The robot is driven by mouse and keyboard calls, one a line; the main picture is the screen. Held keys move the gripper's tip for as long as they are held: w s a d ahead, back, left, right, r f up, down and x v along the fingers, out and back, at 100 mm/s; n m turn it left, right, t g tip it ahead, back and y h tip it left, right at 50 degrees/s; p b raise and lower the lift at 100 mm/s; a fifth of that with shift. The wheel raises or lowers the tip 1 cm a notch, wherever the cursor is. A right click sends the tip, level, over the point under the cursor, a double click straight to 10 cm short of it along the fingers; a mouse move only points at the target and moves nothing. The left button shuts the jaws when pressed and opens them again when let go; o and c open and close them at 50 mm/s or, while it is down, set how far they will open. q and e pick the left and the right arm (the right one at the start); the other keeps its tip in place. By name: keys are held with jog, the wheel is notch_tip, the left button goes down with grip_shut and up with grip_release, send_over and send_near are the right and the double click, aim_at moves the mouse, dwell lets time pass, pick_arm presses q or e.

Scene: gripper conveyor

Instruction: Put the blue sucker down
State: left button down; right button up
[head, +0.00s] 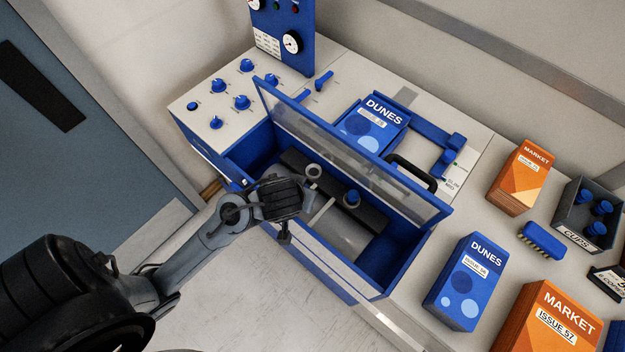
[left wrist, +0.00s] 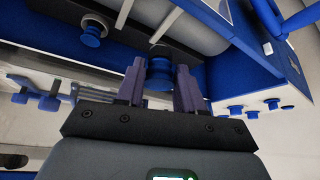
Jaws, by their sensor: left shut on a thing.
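My left gripper (head: 283,202) is over the open blue machine well (head: 376,282), at its near left side. In the left wrist view the gripper (left wrist: 159,82) is shut on a blue sucker (left wrist: 160,70), which sits between its two fingers. In the head view the held sucker is hidden behind the gripper. A second blue sucker (head: 352,198) stands on the dark bar in the well; it also shows in the left wrist view (left wrist: 92,33). A pale round holder (head: 314,171) on the same bar looks empty. My right gripper is not in view.
A clear raised lid (head: 340,150) stands along the well's back. A grey cups box (head: 578,203) with several blue suckers stands at the right. A brush (head: 542,239), a blue Dunes box (head: 465,285) and orange Market boxes (head: 520,177) stand on the counter.

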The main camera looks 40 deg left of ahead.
pick_arm(q)
jog(key=shift+s+a+f+b, duration=0.15)
jog(key=shift+f+b, duration=0.4)
jog(key=shift+f, duration=0.4)
jog(key=shift+w+a+f, duration=0.15)
jog(key=shift+w+f, duration=0.05)
jog(key=shift+f, duration=0.05)
jog(key=w+a+f, duration=0.1)
jog(key=w, duration=0.2)
jog(key=w+a+f+b, duration=0.1)
jog(key=w+f, duration=0.1)
jog(key=w+a+f, duration=0.2)
jog(key=w, duration=0.1)
jog(key=shift+w+a, duration=0.1)
jog(key=shift+w, duration=0.2)
jog(key=shift+w+a+f+b, duration=0.45)
jog(key=shift+w+f, duration=0.2)
jog(key=shift+w, duration=0.25)
jog(key=shift+w+a+f+b, duration=0.3)
jog(key=shift+w+a+f, duration=0.1)
jog(key=shift+w+f, duration=0.35)
jog(key=shift+r, duration=0.1)
jog(key=shift+f, duration=0.35)
jog(key=c, duration=1)
grip_release()
jog(key=shift+r, duration=0.1)
